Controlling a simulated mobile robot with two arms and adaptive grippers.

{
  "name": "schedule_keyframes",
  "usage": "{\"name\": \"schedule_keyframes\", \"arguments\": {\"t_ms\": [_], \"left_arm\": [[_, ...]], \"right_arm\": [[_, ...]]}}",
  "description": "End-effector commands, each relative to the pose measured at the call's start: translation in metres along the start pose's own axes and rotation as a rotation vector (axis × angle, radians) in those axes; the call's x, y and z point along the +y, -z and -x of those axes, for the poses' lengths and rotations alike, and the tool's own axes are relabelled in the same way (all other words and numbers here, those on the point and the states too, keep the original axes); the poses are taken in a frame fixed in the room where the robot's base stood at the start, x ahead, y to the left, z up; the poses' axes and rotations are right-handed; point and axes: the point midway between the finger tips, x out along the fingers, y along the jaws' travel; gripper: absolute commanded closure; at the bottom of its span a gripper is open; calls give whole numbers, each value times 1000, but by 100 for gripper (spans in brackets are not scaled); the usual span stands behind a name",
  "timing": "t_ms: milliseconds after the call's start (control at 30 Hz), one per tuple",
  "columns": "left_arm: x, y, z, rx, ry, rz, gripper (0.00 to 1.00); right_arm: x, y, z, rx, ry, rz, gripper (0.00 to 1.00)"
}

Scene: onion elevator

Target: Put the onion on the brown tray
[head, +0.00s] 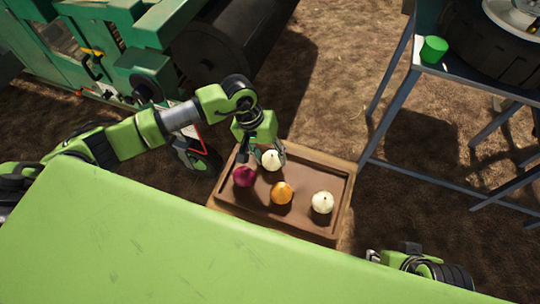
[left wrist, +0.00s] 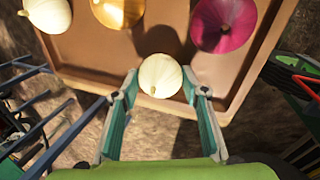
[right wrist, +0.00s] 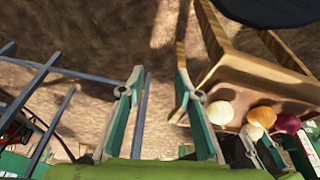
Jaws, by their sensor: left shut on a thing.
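My left gripper (head: 262,157) is shut on a white onion (head: 271,160) at the far edge of the brown tray (head: 237,200). In the left wrist view this onion (left wrist: 160,76) sits between the two fingertips, over the tray's rim (left wrist: 225,90). I cannot tell whether it touches the tray floor. A purple onion (head: 243,176), an orange onion (head: 281,193) and a second white onion (head: 322,202) rest on the tray. My right gripper (right wrist: 158,85) is open and empty, away from the tray; its fingers do not show clearly in the head view.
The tray tops a wooden stand (right wrist: 210,35). A metal-legged table (head: 405,85) with a green cup (head: 433,49) and a tyre (head: 480,50) stands at the right. A green machine (head: 130,40) with a dark roller (head: 225,40) is at the back left. Bare ground lies between.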

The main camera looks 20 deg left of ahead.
Motion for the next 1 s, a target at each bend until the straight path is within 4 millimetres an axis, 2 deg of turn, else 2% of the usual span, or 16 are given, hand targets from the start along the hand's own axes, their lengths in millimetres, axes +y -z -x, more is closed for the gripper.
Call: {"name": "schedule_keyframes", "arguments": {"t_ms": [367,833,867,900,1000], "left_arm": [[0,1,0,3,0,-1,83],[-1,1,-1,3,0,-1,83],[-1,1,-1,2,0,-1,52],[-1,1,-1,2,0,-1,43],[-1,1,-1,2,0,-1,43]], "right_arm": [[0,5,-1,19,1,1,68],[-2,23,-2,86,3,3,68],[-2,24,-2,89,3,3,68],[-2,25,-1,89,3,4,68],[-2,25,-1,89,3,4,68]]}}
